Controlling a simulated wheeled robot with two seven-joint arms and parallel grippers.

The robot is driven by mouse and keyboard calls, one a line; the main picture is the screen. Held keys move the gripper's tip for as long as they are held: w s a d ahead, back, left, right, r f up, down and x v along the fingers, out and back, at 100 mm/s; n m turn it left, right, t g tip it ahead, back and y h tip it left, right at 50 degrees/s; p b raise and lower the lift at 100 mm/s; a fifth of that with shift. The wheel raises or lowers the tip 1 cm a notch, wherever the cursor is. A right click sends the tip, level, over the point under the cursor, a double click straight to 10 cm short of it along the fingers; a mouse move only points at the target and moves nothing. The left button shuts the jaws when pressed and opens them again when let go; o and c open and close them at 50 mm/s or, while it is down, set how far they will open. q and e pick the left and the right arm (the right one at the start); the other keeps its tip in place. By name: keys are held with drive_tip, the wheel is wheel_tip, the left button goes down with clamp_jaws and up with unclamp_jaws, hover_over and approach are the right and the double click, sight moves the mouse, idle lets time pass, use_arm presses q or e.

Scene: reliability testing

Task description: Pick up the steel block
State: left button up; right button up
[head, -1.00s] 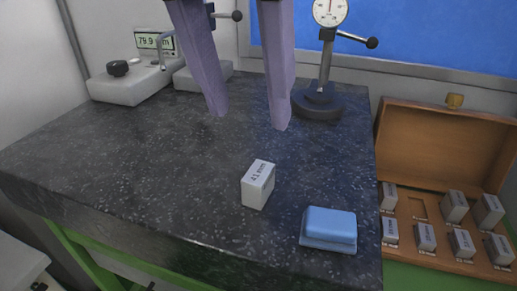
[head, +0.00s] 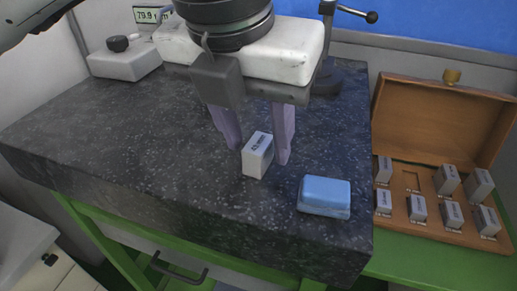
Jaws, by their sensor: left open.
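The steel block (head: 257,157) is a small light-grey block with a dark size marking on its top. It stands on the dark speckled granite plate (head: 110,150). My left gripper (head: 258,156) is open, with its two purple-grey fingers around the block, one at each side. The right finger is close to the block; I cannot tell whether it touches. My right gripper is not in view.
A blue block-shaped pad (head: 325,196) lies just right of the block. An open wooden case (head: 428,180) with several steel blocks stands at the right. A dial gauge stand (head: 328,75) and a digital readout (head: 146,15) are at the back. The plate's left part is clear.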

use_arm(q)
clamp_jaws()
drive_tip(key=shift+r, duration=0.15)
